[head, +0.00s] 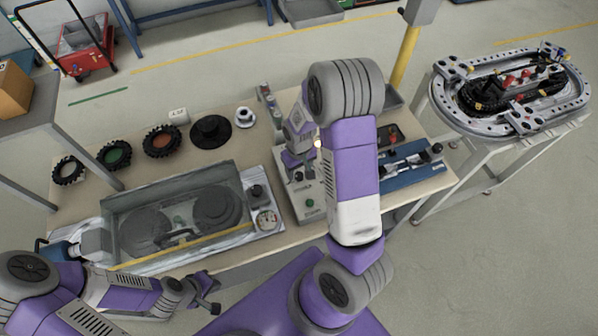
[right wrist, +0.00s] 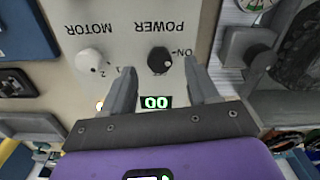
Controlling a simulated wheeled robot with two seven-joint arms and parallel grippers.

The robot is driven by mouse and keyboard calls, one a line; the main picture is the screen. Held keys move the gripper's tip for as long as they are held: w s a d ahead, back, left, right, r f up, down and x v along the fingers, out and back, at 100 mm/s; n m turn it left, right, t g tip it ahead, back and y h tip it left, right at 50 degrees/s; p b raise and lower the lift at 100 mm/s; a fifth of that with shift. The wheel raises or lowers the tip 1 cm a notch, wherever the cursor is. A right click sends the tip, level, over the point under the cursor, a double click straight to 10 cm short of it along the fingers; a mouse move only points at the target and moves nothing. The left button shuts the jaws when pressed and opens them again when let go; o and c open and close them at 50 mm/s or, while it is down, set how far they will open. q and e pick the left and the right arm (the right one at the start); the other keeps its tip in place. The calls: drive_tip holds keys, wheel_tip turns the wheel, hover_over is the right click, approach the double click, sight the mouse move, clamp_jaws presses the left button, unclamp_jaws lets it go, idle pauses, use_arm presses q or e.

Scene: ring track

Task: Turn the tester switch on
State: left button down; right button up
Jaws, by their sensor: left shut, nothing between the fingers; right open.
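The tester (head: 308,205) is a pale box on the workbench. In the right wrist view its panel (right wrist: 122,30) appears upside down, with a black POWER knob (right wrist: 160,60) beside an ON mark and a white MOTOR knob (right wrist: 91,60). A small display (right wrist: 156,102) shows lit green digits. My right gripper (right wrist: 160,72) is open, with one fingertip on each side of the POWER knob; I cannot tell whether they touch it. It also shows over the tester in the head view (head: 299,166). My left gripper (head: 207,295) is shut and empty, in front of the bench.
A clear-walled tank (head: 175,215) with a gauge (head: 266,220) beside it stands left of the tester. Several wheels, including a green-centred one (head: 115,155), line the bench's back. A blue fixture (head: 410,170) lies to the right. A ring track (head: 515,85) stands on a separate table.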

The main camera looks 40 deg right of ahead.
sight(299, 175)
wheel_tip(299, 175, up, 4)
drive_tip(key=shift+r, duration=0.25)
idle(0.5)
